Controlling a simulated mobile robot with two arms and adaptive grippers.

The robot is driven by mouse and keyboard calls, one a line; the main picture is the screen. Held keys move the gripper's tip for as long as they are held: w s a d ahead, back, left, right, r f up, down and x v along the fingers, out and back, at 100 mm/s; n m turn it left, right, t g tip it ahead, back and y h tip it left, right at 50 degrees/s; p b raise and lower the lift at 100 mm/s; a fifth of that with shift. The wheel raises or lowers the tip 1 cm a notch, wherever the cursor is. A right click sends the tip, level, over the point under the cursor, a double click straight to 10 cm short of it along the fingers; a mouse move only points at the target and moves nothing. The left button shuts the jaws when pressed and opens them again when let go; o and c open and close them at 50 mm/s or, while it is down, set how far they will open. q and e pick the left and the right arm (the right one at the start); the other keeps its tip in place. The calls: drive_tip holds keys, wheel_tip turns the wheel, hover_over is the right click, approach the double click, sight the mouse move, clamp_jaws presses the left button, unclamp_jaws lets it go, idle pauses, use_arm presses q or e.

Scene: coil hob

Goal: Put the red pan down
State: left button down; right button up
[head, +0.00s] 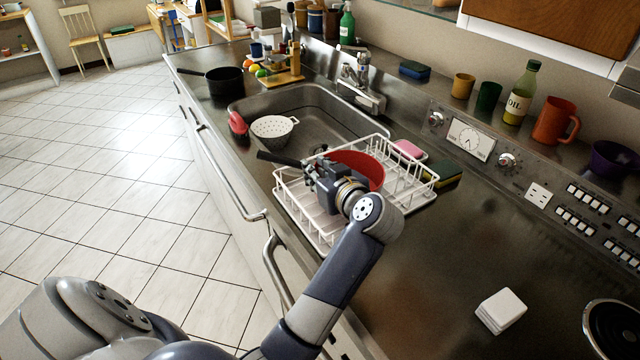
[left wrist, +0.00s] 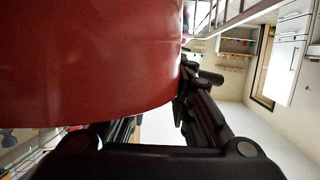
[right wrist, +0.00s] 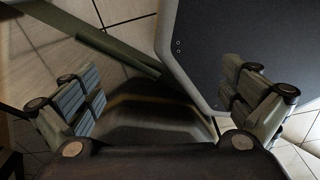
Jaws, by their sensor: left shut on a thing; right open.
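The red pan (head: 364,164) is in or just above the white dish rack (head: 419,192), tilted, with its red side showing. Its black handle (head: 277,157) sticks out to the left. My left gripper (head: 318,178) is shut on the pan at its handle side and hides part of it. Whether the pan rests on the rack wires I cannot tell. In the left wrist view the red pan (left wrist: 85,60) fills the upper left, close to the left gripper's fingers. My right gripper (right wrist: 157,95) is open and empty in the right wrist view, away from the counter top.
The sink (head: 318,112) with a white colander (head: 272,128) lies behind the rack. A black pot (head: 225,80) stands beyond. Sponges (head: 441,173) lie right of the rack. The steel counter (head: 430,270) in front is clear except for white coasters (head: 501,310) near a coil burner (head: 612,330).

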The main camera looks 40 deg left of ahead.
use_arm(q)
wheel_tip(320, 180, down, 3)
drive_tip(key=shift+w+f, duration=0.1)
drive_tip(key=shift+f, duration=0.2)
drive_tip(key=c, duration=1.4)
unclamp_jaws()
drive_tip(key=shift+f, duration=0.1)
use_arm(e)
drive_tip(key=shift+w+d, duration=0.2)
drive_tip(key=shift+w, duration=0.6)
drive_tip(key=shift+s, duration=0.15)
